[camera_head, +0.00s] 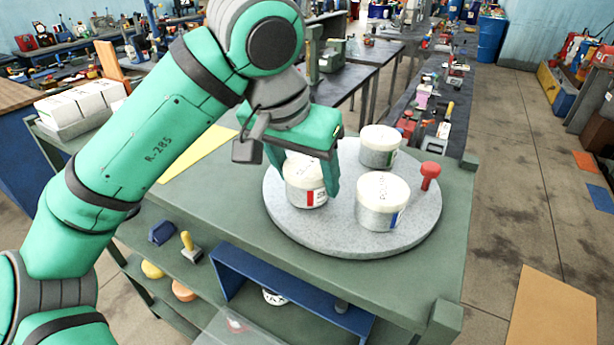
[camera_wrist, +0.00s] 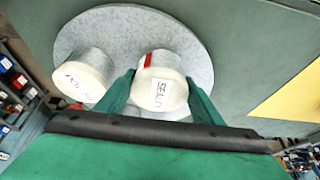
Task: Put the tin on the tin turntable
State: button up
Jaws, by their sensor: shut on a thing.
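A white tin with a red label patch (camera_head: 305,192) is between the green fingers of my gripper (camera_head: 304,178), which is shut on it. The tin looks upright at the left part of the round grey turntable (camera_head: 290,222); I cannot tell whether its base touches the surface. In the wrist view this tin (camera_wrist: 160,88) shows lettering on its lid, with a finger on each side. A tin with a blue patch (camera_head: 382,203) stands at the turntable's front middle. A tin with a green patch (camera_head: 379,147) stands at its back. My gripper hides part of the held tin.
A red knob (camera_head: 430,176) stands at the turntable's right edge. The turntable is on a green workbench (camera_head: 226,231), with a yellow sheet (camera_head: 203,152) behind my arm. White boxes (camera_head: 82,104) stand at the left. A blue open-fronted frame (camera_head: 290,291) is below the benchtop.

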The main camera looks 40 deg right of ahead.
jog(key=shift+f, duration=0.4)
jog(key=shift+f, duration=0.1)
jog(key=o, duration=1.4)
jog(key=v, duration=1.2)
